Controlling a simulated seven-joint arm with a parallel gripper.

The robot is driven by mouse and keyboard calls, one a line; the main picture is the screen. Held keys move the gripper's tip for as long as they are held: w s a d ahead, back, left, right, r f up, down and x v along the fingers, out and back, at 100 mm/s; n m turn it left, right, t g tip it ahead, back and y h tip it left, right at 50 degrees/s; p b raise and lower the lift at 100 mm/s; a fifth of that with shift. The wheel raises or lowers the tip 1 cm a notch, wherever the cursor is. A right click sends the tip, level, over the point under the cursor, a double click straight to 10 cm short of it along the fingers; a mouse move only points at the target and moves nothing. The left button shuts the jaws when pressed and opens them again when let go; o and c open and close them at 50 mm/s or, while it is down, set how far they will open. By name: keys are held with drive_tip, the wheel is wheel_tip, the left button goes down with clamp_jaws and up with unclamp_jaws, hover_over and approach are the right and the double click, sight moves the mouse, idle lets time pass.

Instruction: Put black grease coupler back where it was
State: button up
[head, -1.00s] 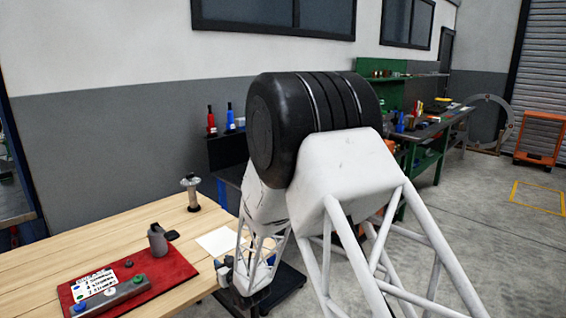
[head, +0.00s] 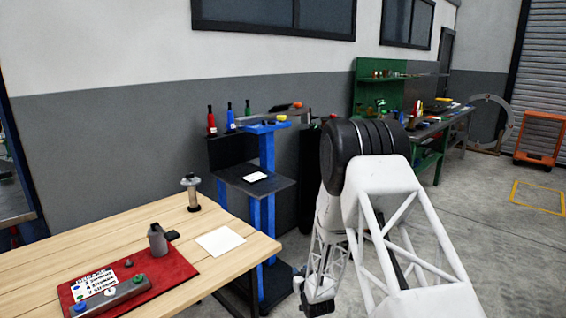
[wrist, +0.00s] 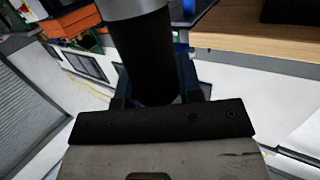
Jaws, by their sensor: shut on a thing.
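My gripper (wrist: 155,84) is shut on a black cylinder with a grey end, which I take to be the black grease coupler (wrist: 146,48). In the head view my gripper (head: 318,294) hangs low, right of the wooden table and clear of it; what it holds is hard to make out there. A grey rack (head: 118,293) lies on a red mat (head: 181,262) at the table's front left. It has a blue piece (head: 81,308) at its left end and a green piece (head: 138,279) at its right end. A pale spot shows between them.
On the wooden table (head: 130,228) are a printed card (head: 98,283), a grey upright holder (head: 157,240), a silver-and-black post (head: 192,192) and a white sheet (head: 220,241). A blue stand (head: 267,190) with dark shelves stands behind the table's right end, left of my arm.

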drive_tip(key=d+f+m+h, duration=0.1)
drive_tip(key=d+f, duration=0.3)
drive_tip(key=d, duration=0.5)
drive_tip(key=d+f+m+h, duration=0.1)
drive_tip(key=d+f+h, duration=0.2)
drive_tip(key=d, duration=0.6)
drive_tip(key=shift+d+f+m, duration=0.15)
drive_tip(key=shift+f+m, duration=0.25)
drive_tip(key=shift+f, duration=0.05)
